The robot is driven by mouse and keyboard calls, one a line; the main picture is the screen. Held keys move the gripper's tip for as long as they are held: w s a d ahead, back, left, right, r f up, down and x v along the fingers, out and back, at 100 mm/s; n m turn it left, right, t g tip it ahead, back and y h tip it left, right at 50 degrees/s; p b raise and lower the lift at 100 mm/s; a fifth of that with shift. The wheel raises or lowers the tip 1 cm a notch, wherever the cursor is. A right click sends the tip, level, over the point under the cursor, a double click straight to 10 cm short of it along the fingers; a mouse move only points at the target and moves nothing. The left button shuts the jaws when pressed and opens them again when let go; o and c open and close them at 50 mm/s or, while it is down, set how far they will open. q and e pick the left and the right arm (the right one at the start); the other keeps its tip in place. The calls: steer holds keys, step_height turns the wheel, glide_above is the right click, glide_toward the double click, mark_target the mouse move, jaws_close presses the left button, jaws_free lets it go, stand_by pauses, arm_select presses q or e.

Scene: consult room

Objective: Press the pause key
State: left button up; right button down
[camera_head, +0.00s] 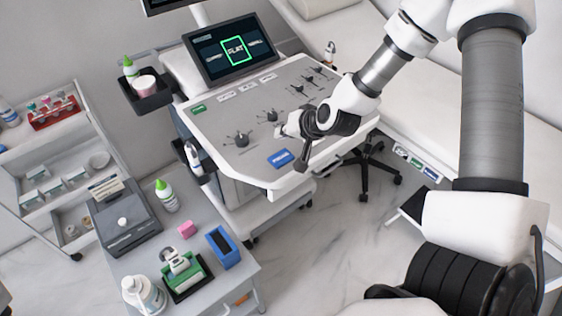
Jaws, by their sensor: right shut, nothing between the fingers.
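A blue key (280,158) with a small white label, too blurred to read for sure, lies near the front edge of the sloped console panel (215,150). My right gripper (302,167) is shut and empty. Its dark fingers point down just right of the blue key, over the panel's front edge, and look apart from the key. A green key (198,109) sits at the panel's upper left, with several pale keys along the back. My left gripper is not in view.
A screen (232,48) with a green-framed word stands behind the panel. Knobs (241,139) and sliders rise from the panel. A black side tray (147,90) holds a green-capped bottle. A grey cart (215,283) with several items stands front left.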

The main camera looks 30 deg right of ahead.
mark_target(283, 158)
arm_select(q)
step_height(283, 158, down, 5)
steer(key=b, duration=0.4)
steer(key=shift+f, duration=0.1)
arm_select(e)
step_height(283, 158, down, 6)
steer(key=shift+r, duration=0.15)
stand_by(0.6)
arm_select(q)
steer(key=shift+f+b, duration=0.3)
arm_select(e)
steer(key=shift+f, duration=0.45)
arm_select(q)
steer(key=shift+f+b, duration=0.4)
arm_select(e)
steer(key=shift+f, duration=0.45)
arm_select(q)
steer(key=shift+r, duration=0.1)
arm_select(e)
steer(key=shift+r, duration=0.1)
arm_select(q)
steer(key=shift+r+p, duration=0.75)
steer(key=shift+p, duration=0.05)
arm_select(e)
steer(key=shift+r, duration=0.8)
